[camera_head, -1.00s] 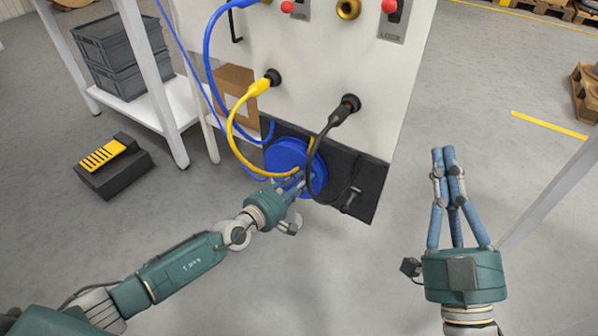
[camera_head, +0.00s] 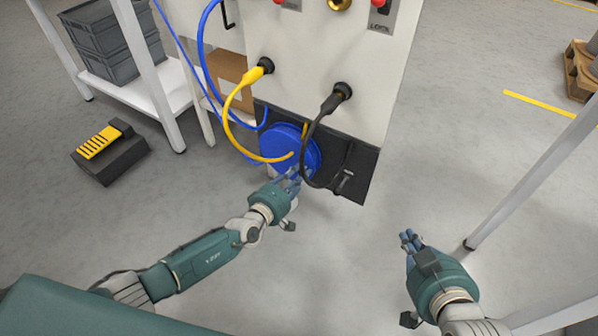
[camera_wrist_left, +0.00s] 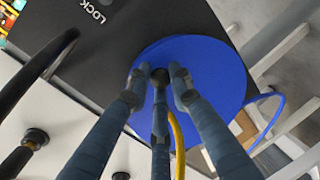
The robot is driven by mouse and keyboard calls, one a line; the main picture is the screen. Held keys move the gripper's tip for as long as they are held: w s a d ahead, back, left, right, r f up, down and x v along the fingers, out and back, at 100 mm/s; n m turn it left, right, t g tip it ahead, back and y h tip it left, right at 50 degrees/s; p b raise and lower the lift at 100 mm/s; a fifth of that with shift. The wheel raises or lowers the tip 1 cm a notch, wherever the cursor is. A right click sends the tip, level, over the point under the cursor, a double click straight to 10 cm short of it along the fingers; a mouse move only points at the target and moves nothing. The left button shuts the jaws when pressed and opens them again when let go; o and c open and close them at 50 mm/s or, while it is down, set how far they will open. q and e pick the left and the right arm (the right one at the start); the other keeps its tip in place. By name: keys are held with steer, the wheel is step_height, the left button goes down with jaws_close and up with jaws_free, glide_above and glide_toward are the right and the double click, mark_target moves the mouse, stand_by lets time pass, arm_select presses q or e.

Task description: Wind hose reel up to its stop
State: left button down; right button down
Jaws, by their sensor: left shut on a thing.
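The blue hose reel (camera_head: 285,141) is mounted on the black lower panel (camera_head: 353,160) of a white cabinet. Its round blue face also fills the middle of the left wrist view (camera_wrist_left: 217,72). My left gripper (camera_head: 291,174) is at the reel's lower front. In the left wrist view its three fingers (camera_wrist_left: 159,76) close around a small dark knob (camera_wrist_left: 159,75) on the reel face; the fingers partly hide it.
A yellow cable (camera_head: 229,117) and a black cable (camera_head: 309,140) hang from the cabinet in front of the reel. A blue hose (camera_head: 206,55) runs at left. A shelf with grey crates (camera_head: 115,45) and a black-and-yellow pedal (camera_head: 108,152) stand left. Floor at right is mostly clear.

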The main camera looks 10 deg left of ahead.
arm_select(q)
steer(key=shift+s+d+f, duration=0.15)
steer(key=shift+d, duration=0.2)
steer(key=c, duration=1.7)
jaws_free()
steer(key=shift+o, duration=0.8)
steer(key=shift+a, duration=0.15)
steer(key=v, duration=1.1)
steer(key=shift+s, duration=0.4)
